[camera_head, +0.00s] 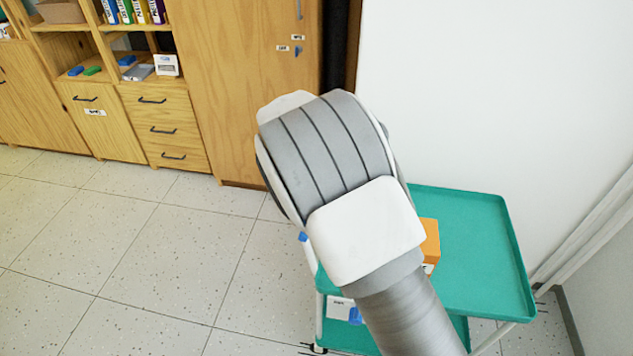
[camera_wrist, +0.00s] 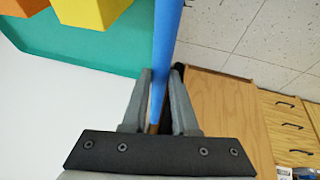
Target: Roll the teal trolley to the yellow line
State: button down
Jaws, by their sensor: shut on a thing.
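The teal trolley (camera_head: 470,235) stands at the right in the head view, partly hidden behind my arm. Its top tray and part of a lower shelf show. In the wrist view its teal tray (camera_wrist: 95,62) is at the upper left. My gripper (camera_wrist: 163,75) is shut on the trolley's blue handle bar (camera_wrist: 166,35), which runs between the fingers. A small blue end of the handle (camera_head: 303,237) shows beside my arm in the head view; the gripper itself is hidden there. No yellow line is in view.
An orange-yellow box (camera_head: 430,243) sits on the trolley's top tray. Wooden cabinets (camera_head: 230,100) with drawers line the back. A white wall or panel (camera_head: 500,90) is close behind the trolley. Speckled tile floor (camera_head: 130,250) at the left is clear.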

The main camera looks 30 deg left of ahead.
jog(key=c, duration=0.7)
grip_release()
jog(key=p+v, duration=0.3)
jog(key=v, duration=1.4)
jog(key=shift+s+r, duration=0.1)
jog(key=shift+r, duration=0.05)
